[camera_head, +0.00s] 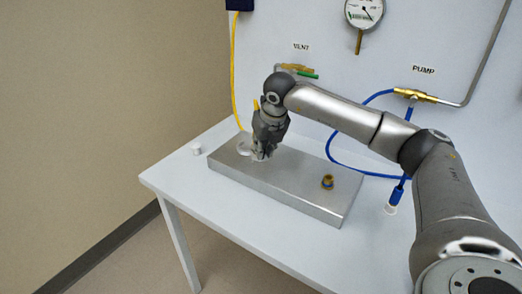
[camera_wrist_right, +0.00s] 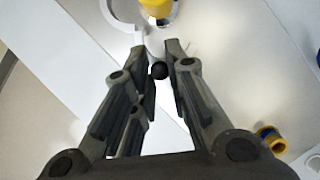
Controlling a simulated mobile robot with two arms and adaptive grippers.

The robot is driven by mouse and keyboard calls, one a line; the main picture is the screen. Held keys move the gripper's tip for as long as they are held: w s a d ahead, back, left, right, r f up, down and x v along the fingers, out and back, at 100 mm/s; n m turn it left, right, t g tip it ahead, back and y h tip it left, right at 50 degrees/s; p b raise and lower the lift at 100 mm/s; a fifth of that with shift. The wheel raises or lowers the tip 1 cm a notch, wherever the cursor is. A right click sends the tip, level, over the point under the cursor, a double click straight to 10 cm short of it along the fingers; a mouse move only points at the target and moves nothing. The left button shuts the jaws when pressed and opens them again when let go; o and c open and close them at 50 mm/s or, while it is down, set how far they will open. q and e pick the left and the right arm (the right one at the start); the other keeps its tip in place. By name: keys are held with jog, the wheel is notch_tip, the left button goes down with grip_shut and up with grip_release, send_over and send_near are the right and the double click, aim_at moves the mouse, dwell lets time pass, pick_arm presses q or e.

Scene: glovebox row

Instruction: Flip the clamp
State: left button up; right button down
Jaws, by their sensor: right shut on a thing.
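The clamp is a pale ring-shaped piece (camera_head: 243,148) at the left end of the metal block, partly hidden by my gripper. In the wrist view its pale ring (camera_wrist_right: 110,10) shows at the top, around a yellow fitting. A small black knob (camera_wrist_right: 159,70) sits between the fingertips. My right gripper (camera_head: 262,154) reaches down onto the block from above. Its fingers (camera_wrist_right: 160,66) are closed in around the knob part of the clamp. My left gripper is in neither view.
The metal block (camera_head: 290,189) lies on a white table (camera_head: 180,180). A brass fitting (camera_head: 327,182) stands at its right end. A yellow hose (camera_head: 233,85) and a blue hose (camera_head: 335,157) hang near the back panel (camera_head: 315,25).

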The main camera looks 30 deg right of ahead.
jog(key=d+n, duration=0.1)
jog(key=n+y, duration=0.1)
jog(key=n, duration=0.1)
jog(key=shift+w+d, duration=0.3)
jog(key=shift+d, duration=0.1)
jog(key=shift+w+d+n+y+p, duration=0.3)
jog(key=shift+n+y, duration=0.1)
jog(key=shift+n, duration=0.6)
jog(key=shift+w+d+n+y+p, duration=0.15)
jog(key=shift+d+n+y+p, duration=0.2)
jog(key=shift+n, duration=0.65)
jog(key=c, duration=1.4)
grip_release()
jog(key=shift+a, duration=0.1)
jog(key=shift+c, duration=0.2)
jog(key=v, duration=1.2)
jog(key=shift+w, duration=0.2)
